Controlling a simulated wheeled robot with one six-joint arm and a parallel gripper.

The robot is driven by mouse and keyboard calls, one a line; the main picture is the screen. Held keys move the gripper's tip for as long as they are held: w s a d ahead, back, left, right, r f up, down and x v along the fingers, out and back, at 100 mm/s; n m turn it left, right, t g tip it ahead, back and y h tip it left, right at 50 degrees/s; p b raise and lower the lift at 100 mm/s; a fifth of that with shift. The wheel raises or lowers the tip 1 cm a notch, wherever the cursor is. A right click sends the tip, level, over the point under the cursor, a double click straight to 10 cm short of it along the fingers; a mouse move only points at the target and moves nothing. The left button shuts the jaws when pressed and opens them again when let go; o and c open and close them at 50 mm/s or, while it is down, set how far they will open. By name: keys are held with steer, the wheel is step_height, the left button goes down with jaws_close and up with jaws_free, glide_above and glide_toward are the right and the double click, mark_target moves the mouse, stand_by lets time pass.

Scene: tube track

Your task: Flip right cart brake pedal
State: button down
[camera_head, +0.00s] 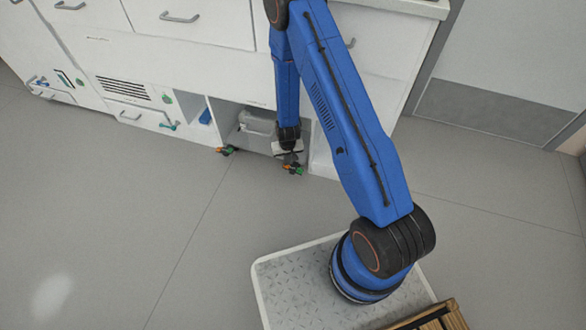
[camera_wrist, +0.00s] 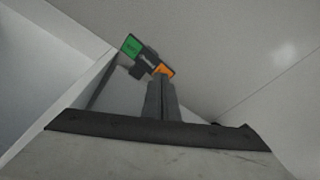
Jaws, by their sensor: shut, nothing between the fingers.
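The right cart brake pedal (camera_head: 293,169) is a small green and orange piece low at the cart's front right corner. In the wrist view the pedal (camera_wrist: 147,57) shows its green end at upper left and its orange end at lower right. My gripper (camera_head: 290,158) points down just above the pedal, shut and empty. In the wrist view its fingertips (camera_wrist: 161,78) are beside the orange end; I cannot tell whether they touch it. The grey cart (camera_head: 258,143) stands in the opening under the counter, partly hidden by my arm.
The left brake pedal (camera_head: 227,150), also green and orange, is at the cart's other front corner. White cabinets (camera_head: 180,65) with drawers flank the opening. A grey bin (camera_head: 257,122) is on the cart. The grey floor (camera_head: 140,220) in front is clear.

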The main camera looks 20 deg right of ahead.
steer(key=shift+f, duration=0.9)
stand_by(0.7)
steer(key=shift+r, duration=3.55)
